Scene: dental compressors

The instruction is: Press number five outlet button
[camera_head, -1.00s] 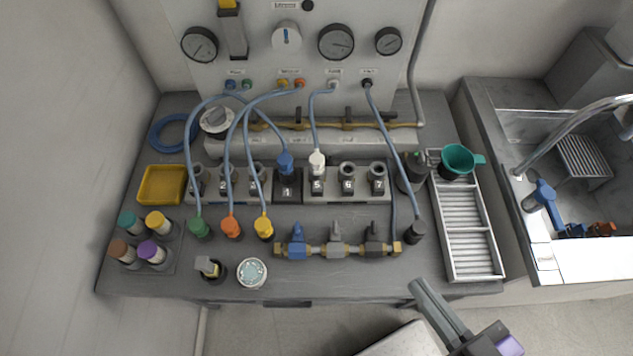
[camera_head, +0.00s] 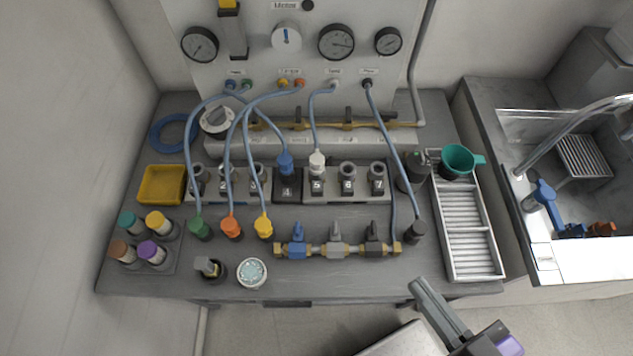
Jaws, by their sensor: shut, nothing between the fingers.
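The number five outlet (camera_head: 317,186) is in the outlet row at the middle of the bench, the leftmost of the right-hand block. Its black label reads 5, and a white plug (camera_head: 317,163) with a blue hose stands in the socket behind it. My gripper (camera_head: 417,287) is at the bottom right, in front of the bench's front edge. Its fingers look closed together, point up and left, and hold nothing. It is well apart from the outlet, which lies up and to the left of it.
A valve manifold (camera_head: 336,249) with blue, grey and black handles lies between the front edge and outlet five. Outlets six (camera_head: 348,187) and seven (camera_head: 377,187) stand to its right. A hose runs down to a black plug (camera_head: 415,232). A ribbed tray (camera_head: 468,235) is at the right.

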